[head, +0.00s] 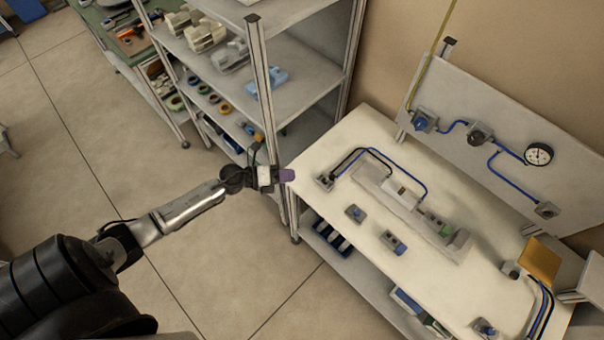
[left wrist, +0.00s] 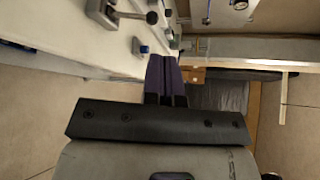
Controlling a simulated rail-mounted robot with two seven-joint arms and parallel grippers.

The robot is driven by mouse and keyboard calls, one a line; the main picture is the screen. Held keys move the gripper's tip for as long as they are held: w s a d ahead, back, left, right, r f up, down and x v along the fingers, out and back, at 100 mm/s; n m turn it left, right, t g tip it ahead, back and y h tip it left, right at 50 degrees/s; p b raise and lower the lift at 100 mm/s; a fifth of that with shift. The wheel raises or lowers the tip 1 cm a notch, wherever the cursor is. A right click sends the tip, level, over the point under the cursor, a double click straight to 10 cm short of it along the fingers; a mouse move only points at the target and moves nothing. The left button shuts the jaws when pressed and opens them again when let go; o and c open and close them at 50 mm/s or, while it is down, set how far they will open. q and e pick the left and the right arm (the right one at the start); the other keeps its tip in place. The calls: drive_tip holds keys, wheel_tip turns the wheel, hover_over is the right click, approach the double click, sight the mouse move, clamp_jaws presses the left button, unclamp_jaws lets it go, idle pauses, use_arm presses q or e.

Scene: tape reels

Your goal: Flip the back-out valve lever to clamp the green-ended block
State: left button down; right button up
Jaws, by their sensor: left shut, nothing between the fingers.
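My left gripper (head: 287,175) is at the left corner of the white workbench, with its dark purple fingers shut and empty. The fingers also show in the left wrist view (left wrist: 162,78). A small grey valve box (head: 325,181) sits on the bench just right of the gripper, apart from it. In the left wrist view a grey valve with a black-knobbed lever (left wrist: 128,15) stands on the bench, beyond the fingers. The green-ended block (head: 432,221) lies in a long grey fixture (head: 400,207) mid-bench. I cannot tell whether it is clamped. My right gripper is not in view.
Two small blue-topped units, one left (head: 355,213) and one right (head: 394,243), sit in front of the fixture. Blue and black hoses arch behind it. A tilted panel with a gauge (head: 538,154) stands at the back. A grey shelf rack (head: 290,95) stands behind my gripper.

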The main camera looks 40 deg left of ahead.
use_arm(q)
drive_tip(key=shift+r+v, duration=0.2)
drive_tip(key=shift+v, duration=1.6)
drive_tip(key=shift+d, duration=0.15)
